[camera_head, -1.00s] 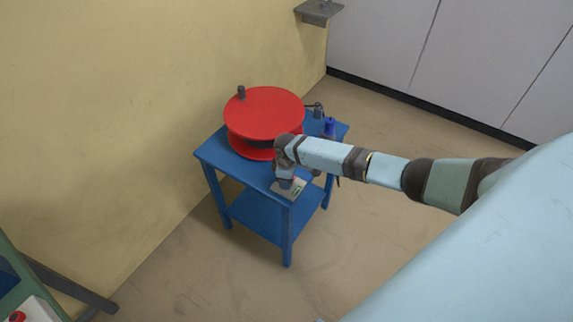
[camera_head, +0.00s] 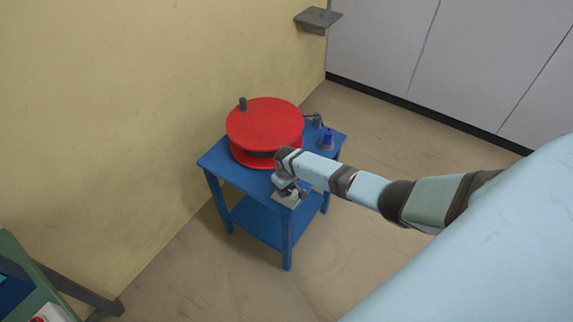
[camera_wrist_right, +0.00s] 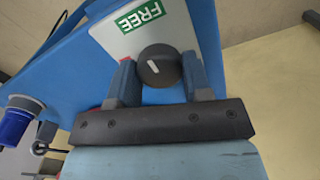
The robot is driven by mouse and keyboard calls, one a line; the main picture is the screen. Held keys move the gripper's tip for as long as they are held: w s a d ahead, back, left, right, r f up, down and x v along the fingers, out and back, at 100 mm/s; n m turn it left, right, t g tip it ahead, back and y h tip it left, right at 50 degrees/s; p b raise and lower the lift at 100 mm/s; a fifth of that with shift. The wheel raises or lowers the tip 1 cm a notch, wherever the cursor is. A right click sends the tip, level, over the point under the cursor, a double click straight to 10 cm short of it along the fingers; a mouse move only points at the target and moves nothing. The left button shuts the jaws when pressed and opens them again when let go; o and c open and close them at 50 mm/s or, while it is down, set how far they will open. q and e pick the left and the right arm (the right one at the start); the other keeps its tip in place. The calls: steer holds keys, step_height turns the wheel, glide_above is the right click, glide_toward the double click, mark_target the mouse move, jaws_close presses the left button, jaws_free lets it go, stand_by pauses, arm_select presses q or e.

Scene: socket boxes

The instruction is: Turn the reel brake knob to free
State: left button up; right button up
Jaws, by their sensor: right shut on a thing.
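The reel brake knob (camera_wrist_right: 158,66) is round and black with a white pointer line, on a light plate (camera_wrist_right: 125,38) with a green FREE label (camera_wrist_right: 142,15). The line slants toward the label's side. My right gripper (camera_wrist_right: 160,78) is shut on the knob, one finger on each side. In the head view my right gripper (camera_head: 288,189) is at the near corner of the blue table (camera_head: 222,165), over the plate, and the knob is hidden. The red reel (camera_head: 265,122) stands on the table behind it. My left gripper is not in view.
A blue capped item (camera_head: 327,140) stands on the table's right side, beside a dark crank-like part (camera_head: 314,118). The yellow wall (camera_head: 130,130) is close behind the table. A grey shelf (camera_head: 318,20) juts from it. The floor in front is clear.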

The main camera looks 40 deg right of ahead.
stand_by(0.3)
steer(key=o, duration=0.9)
steer(key=shift+o, duration=0.2)
steer(key=shift+r, duration=0.15)
step_height(320, 180, up, 14)
steer(key=p, duration=0.1)
steer(key=shift+f, duration=0.25)
